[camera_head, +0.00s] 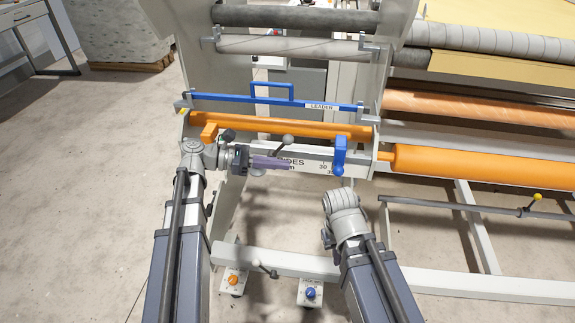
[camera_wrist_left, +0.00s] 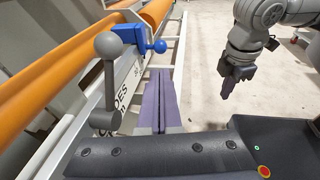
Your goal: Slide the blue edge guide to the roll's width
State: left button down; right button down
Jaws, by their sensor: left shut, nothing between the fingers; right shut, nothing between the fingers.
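The blue edge guide (camera_head: 339,152) sits on the right part of the marked scale bar (camera_head: 316,166), near the printed 30. In the left wrist view the blue edge guide (camera_wrist_left: 133,35) shows with its round knob, ahead of my fingers and apart from them. My left gripper (camera_head: 283,163) is shut and empty in front of the bar, left of the guide. Its purple fingers (camera_wrist_left: 160,90) lie together in the wrist view. My right gripper (camera_wrist_left: 226,92) is shut and empty, pointing down, away from the bar. Its fingers are mostly hidden in the head view.
A grey ball-ended lever (camera_head: 287,141) stands at the bar, close to my left gripper. An orange stop (camera_head: 209,131) is at the bar's left end. An orange roller (camera_head: 285,128) and blue leader bar (camera_head: 220,98) run behind. A large orange roll (camera_head: 480,165) lies right.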

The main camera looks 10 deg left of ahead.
pick_arm(q)
jog(key=b, duration=0.2)
send_near(340, 156)
jog(key=s+d+f, duration=0.2)
jog(key=d+f, duration=0.2)
jog(key=shift+s+d+r, duration=0.1)
jog(key=shift+d+r, duration=0.05)
jog(key=shift+d, duration=0.45)
jog(key=shift+d, duration=0.8)
